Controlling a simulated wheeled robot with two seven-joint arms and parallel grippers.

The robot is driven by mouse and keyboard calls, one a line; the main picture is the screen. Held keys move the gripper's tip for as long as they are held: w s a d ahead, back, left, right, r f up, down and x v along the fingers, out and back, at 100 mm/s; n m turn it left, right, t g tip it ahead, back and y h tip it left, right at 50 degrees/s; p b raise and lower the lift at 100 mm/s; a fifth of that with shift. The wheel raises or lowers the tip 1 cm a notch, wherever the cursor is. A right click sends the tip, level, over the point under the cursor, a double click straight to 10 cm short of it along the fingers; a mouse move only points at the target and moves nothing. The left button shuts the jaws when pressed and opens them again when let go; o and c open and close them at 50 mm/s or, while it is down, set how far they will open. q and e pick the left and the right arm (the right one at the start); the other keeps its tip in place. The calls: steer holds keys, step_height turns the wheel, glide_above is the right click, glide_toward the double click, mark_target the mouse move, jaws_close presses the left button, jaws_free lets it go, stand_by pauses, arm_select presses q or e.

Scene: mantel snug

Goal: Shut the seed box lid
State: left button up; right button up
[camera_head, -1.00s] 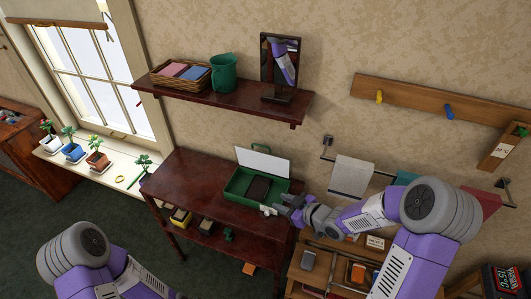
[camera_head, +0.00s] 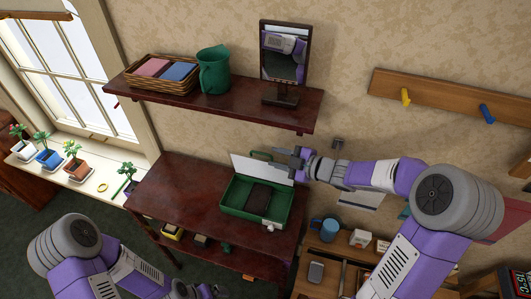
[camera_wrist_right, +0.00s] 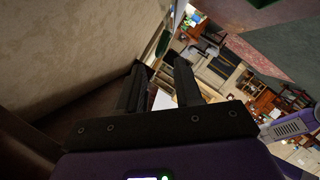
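The green seed box (camera_head: 226,207) stands open on the dark red table, with a dark block lying inside. Its lid (camera_head: 250,168) is raised at the back, pale inner face toward me. My right gripper (camera_head: 288,157) is at the upper right part of the lid and hides some of it; I cannot tell whether they touch. In the right wrist view its two fingers (camera_wrist_right: 158,80) are apart with nothing clearly held; a white patch shows between them. My left gripper (camera_head: 200,290) is only partly seen at the bottom edge, its fingers not clear.
A wall shelf (camera_head: 215,103) with a basket (camera_head: 162,75), a green jug (camera_head: 214,70) and a small mirror (camera_head: 284,52) hangs above the table. Bare tabletop (camera_head: 180,195) lies left of the box. A blue mug (camera_head: 328,229) stands at right.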

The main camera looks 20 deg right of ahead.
mark_target(263, 154)
steer(key=shift+b+x, duration=0.5)
steer(key=shift+x, duration=1.75)
steer(key=shift+c, duration=0.3)
jaws_close()
